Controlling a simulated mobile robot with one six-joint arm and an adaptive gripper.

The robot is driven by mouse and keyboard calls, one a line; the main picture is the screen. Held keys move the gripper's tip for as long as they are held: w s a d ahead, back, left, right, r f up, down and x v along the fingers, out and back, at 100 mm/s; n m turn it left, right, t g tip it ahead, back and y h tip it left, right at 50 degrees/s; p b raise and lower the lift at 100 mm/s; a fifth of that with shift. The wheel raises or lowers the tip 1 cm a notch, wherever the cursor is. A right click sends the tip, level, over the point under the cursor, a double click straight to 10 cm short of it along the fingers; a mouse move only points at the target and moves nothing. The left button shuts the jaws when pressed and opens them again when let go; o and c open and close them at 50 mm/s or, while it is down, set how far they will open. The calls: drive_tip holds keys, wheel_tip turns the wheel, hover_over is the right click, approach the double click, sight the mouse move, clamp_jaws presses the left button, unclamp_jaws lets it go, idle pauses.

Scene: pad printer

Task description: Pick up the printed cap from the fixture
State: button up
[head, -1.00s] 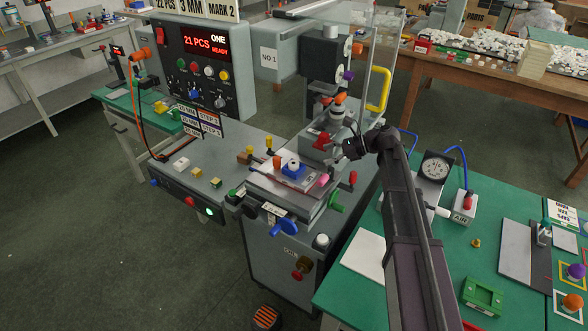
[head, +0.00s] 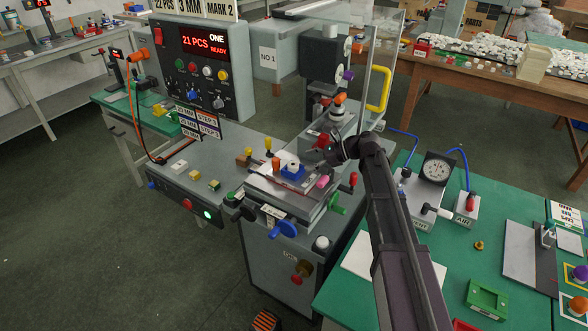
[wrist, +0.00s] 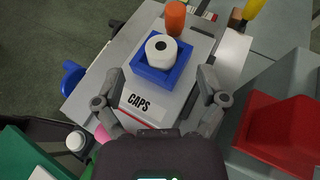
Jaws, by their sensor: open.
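The printed cap (head: 293,160) is white and round with a dark mark on top. It sits in the blue fixture (head: 288,175) on the grey printer bed. In the wrist view the cap (wrist: 157,57) stands in the middle of the blue fixture (wrist: 179,75), beyond my fingertips. My gripper (head: 318,156) is open and empty, just right of the cap in the head view. In the wrist view my gripper (wrist: 161,99) has its fingers spread wide on either side of the CAPS label (wrist: 140,103), touching neither cap nor fixture.
An orange knob (wrist: 175,18) stands just behind the fixture. A red block (wrist: 280,130) lies right of my gripper in the wrist view. The clear guard (head: 377,80) rises behind.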

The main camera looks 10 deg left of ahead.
sight(294, 164)
drive_tip(key=shift+b+x, duration=0.75)
drive_tip(key=shift+x, duration=1.6)
drive_tip(key=c, duration=0.9)
drive_tip(key=shift+r, duration=0.15)
drive_tip(key=shift+r+p, duration=1)
drive_tip(key=shift+p, duration=0.2)
drive_tip(key=shift+r+p, duration=0.8)
drive_tip(key=shift+r, duration=0.05)
drive_tip(key=s+a, duration=0.1)
drive_tip(key=s, duration=0.4)
drive_tip(key=s+a, duration=0.2)
drive_tip(key=s, duration=0.3)
drive_tip(key=s+a+r+p, duration=0.1)
drive_tip(key=s+a, duration=0.1)
drive_tip(key=s, duration=0.3)
drive_tip(key=shift+a, duration=0.15)
